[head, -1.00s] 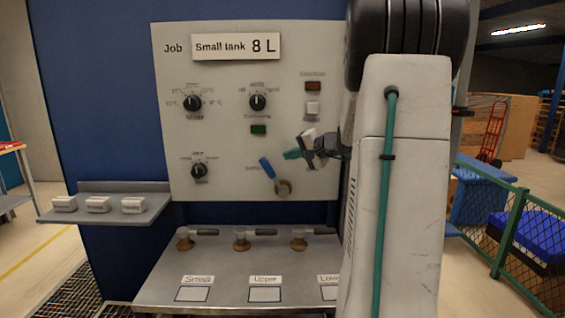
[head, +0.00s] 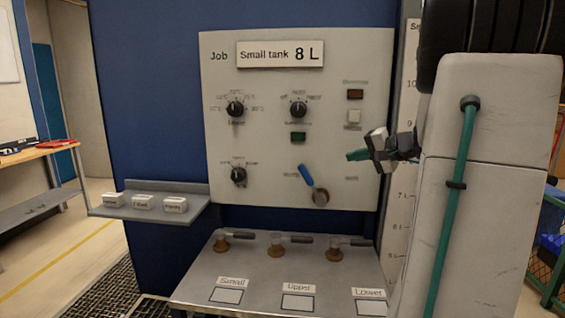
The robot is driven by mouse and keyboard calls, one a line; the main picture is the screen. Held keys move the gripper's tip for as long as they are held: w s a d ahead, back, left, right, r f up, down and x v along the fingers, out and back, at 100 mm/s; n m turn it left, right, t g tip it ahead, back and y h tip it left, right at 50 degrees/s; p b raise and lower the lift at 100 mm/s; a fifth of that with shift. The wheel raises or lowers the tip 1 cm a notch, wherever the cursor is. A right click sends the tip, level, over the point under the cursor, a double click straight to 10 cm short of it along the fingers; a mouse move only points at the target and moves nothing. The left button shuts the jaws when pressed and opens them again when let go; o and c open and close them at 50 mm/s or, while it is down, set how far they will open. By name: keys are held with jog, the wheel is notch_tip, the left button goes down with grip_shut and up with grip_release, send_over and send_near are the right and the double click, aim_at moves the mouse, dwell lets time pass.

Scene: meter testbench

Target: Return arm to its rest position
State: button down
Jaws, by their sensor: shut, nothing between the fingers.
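My gripper (head: 358,155) is shut and empty, in the head view in front of the right part of the grey control panel (head: 265,150). Its teal fingertips point left. It is apart from the blue-handled lever (head: 307,176), which sits lower left of it, tilted with its handle to the upper left. My white arm rises along the right side of the picture and hides part of the bench and the scale behind it.
Three valves (head: 276,245) stand on the metal bench (head: 250,270) below the panel. A grey shelf (head: 150,212) with small white blocks juts out at left. A vertical level scale (head: 397,215) stands right of the panel. Open floor lies at far left.

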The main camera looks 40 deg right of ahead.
jog(key=s+a+f+n+g+y, duration=0.1)
jog(key=s+a+f+g, duration=0.2)
jog(key=a, duration=0.5)
jog(key=s+a+f+n+g+y, duration=0.1)
jog(key=s+a+f+g, duration=0.15)
jog(key=a, duration=0.55)
jog(key=s+a+f+n+g+y, duration=0.1)
jog(key=s+a+f+n+g, duration=0.1)
jog(key=a+f+g, duration=0.35)
jog(key=s+a+n+h, duration=0.2)
jog(key=s+a+n, duration=0.2)
jog(key=a, duration=0.5)
jog(key=s+a+n+g+h, duration=0.1)
jog(key=s+a+n+h, duration=0.1)
jog(key=s+a+n, duration=0.3)
jog(key=s+a, duration=0.2)
jog(key=a, duration=0.2)
jog(key=shift+s+a+r+n+h, duration=0.2)
jog(key=shift+s+r+n+h, duration=0.1)
jog(key=shift+s+r, duration=0.1)
